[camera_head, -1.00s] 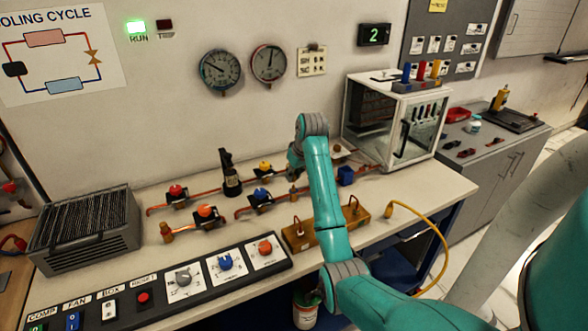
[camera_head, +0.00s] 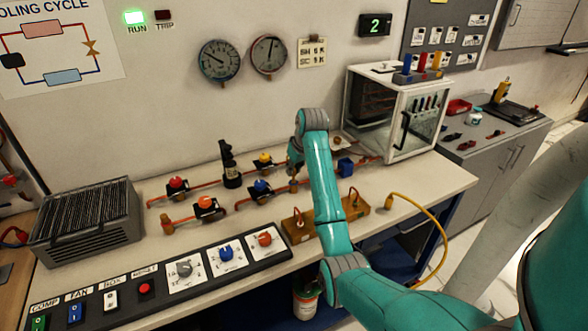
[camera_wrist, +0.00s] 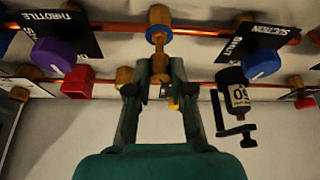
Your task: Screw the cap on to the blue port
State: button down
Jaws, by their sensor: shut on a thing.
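In the wrist view, the blue port (camera_wrist: 159,14) is a blue ring with a brass stem on the copper pipe at the top middle. My gripper (camera_wrist: 156,78) is below it, its dark fingers shut on the small brass cap (camera_wrist: 160,66). The cap is in line with the port's stem, close to or touching it; I cannot tell whether they are engaged. In the head view, my gripper (camera_head: 294,172) is by the pipes at the back of the bench, mostly hidden behind my arm.
A purple knob (camera_wrist: 54,55), a red block (camera_wrist: 78,82), a blue knob (camera_wrist: 260,62) and a black labelled device (camera_wrist: 234,96) flank my gripper. A blue cube (camera_head: 345,167) and a glass-fronted box (camera_head: 408,130) stand to the right. A brass manifold (camera_head: 325,219) lies in front.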

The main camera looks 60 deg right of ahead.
jog(key=shift+f, duration=1.35)
dwell(1.1)
jog(key=m+h, duration=0.1)
jog(key=m, duration=0.2)
jog(key=shift+a+g, duration=0.1)
jog(key=shift+g, duration=0.2)
jog(key=shift+m+g+h, duration=0.3)
jog(key=shift+m, duration=0.9)
jog(key=shift+m+g, duration=0.3)
jog(key=shift+m, duration=0.7)
jog(key=m, duration=0.1)
jog(key=m+g, duration=0.1)
jog(key=m, duration=0.1)
jog(key=shift+s+d+h, duration=0.1)
jog(key=shift+d+h, duration=0.1)
jog(key=shift+h, duration=0.2)
